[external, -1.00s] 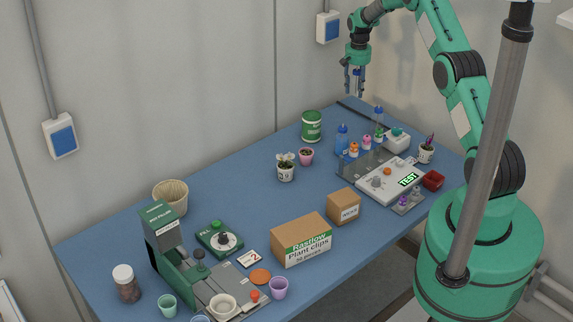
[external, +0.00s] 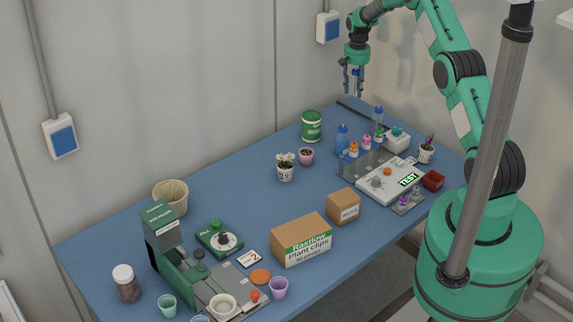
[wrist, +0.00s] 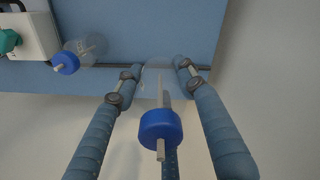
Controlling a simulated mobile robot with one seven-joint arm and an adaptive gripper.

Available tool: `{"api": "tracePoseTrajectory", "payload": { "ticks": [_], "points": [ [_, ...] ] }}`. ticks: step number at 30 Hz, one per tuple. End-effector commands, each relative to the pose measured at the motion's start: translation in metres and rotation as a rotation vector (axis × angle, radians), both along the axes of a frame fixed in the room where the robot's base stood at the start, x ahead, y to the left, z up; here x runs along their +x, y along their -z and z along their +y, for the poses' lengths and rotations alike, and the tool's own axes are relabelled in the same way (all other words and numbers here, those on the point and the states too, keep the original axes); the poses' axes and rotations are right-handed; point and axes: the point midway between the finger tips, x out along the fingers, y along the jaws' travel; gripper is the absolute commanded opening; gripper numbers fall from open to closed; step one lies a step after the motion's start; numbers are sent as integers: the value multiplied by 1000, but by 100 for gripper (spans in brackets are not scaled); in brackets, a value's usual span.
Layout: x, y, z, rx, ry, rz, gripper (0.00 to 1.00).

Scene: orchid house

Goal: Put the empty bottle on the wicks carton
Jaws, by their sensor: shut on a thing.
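My gripper (external: 354,88) is at the upper right in the external view, high above the table's far end. It is shut on a clear bottle with a blue cap. In the wrist view the bottle's blue cap (wrist: 160,130) shows between the two fingers, and its clear body is faint against the background. I see no liquid in it. The wicks carton (external: 343,206), a small brown box with a white label, stands on the table right of the larger plant clips carton. My gripper is far above and behind it.
A second clear blue-capped bottle (external: 378,117) stands near the white device (external: 397,140). The plant clips carton (external: 301,240) is left of the wicks carton. A blue bottle (external: 342,139), small vials and the test station (external: 388,181) lie behind and right. The wicks carton's top is clear.

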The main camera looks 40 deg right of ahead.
Motion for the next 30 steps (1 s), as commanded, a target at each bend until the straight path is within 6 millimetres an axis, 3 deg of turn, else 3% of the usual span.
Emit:
{"api": "tracePoseTrajectory", "payload": {
  "ticks": [5,14,30],
  "points": [
    [-6,-8,22,0,-1,0,16],
    [-26,-27,82,1,-1,-1,16],
    [-91,-55,193,1,1,-2,16]
  ]
}}
